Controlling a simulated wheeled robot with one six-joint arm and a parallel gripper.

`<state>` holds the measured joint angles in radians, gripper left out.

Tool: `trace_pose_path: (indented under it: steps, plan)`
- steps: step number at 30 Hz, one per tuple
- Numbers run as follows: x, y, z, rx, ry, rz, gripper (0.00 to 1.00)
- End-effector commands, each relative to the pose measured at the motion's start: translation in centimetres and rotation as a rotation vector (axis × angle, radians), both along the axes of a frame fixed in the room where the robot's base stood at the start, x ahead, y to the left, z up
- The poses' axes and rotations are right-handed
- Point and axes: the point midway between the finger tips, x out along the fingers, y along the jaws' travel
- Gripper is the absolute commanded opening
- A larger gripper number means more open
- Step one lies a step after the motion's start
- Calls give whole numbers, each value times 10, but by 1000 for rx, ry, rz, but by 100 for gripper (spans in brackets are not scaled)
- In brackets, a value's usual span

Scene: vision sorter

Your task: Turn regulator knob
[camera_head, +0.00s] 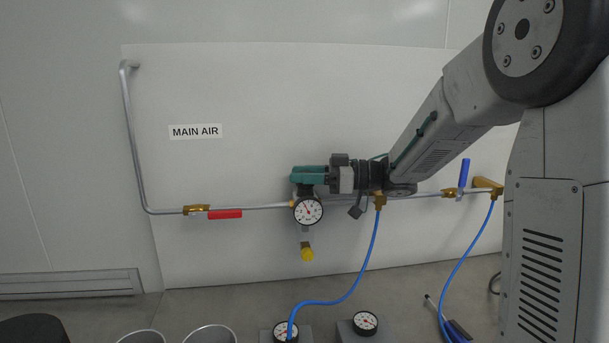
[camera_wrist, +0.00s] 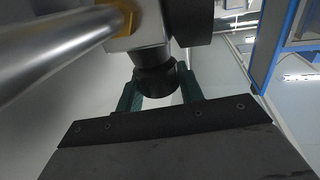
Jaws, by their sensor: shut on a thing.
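The regulator sits on the wall pipe, with a round white gauge (camera_head: 308,211) on its front and a yellow fitting (camera_head: 307,254) below it. My gripper (camera_head: 309,174) is at the top of the regulator, with its green fingers reaching in from the right. In the wrist view the two green fingers (camera_wrist: 158,92) stand on either side of the dark round regulator knob (camera_wrist: 156,78) and are shut on it. In the head view the knob is mostly hidden by the fingers. The gauge needle is thin and its exact reading is too small to tell.
A grey pipe (camera_head: 262,207) runs along the wall under a MAIN AIR label (camera_head: 195,131). A red valve handle (camera_head: 225,214) lies along it; a blue handle (camera_head: 464,173) stands upright at right. Blue hoses (camera_head: 362,275) hang down. Gauges (camera_head: 365,322) and round containers stand at the bottom.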

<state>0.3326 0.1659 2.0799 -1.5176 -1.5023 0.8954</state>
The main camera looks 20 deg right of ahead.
Motion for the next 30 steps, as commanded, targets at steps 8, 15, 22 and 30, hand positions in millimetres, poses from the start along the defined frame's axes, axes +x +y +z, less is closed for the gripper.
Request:
trace_pose_path:
  steps: [8, 15, 22, 30]
  plan:
    - [1, 0, 3, 2, -6, -1, 59]
    - [0, 0, 2, 1, -4, -2, 59]
    - [-9, -24, 1, 1, -4, -5, 59]
    - [-27, -62, 2, 1, -5, -3, 59]
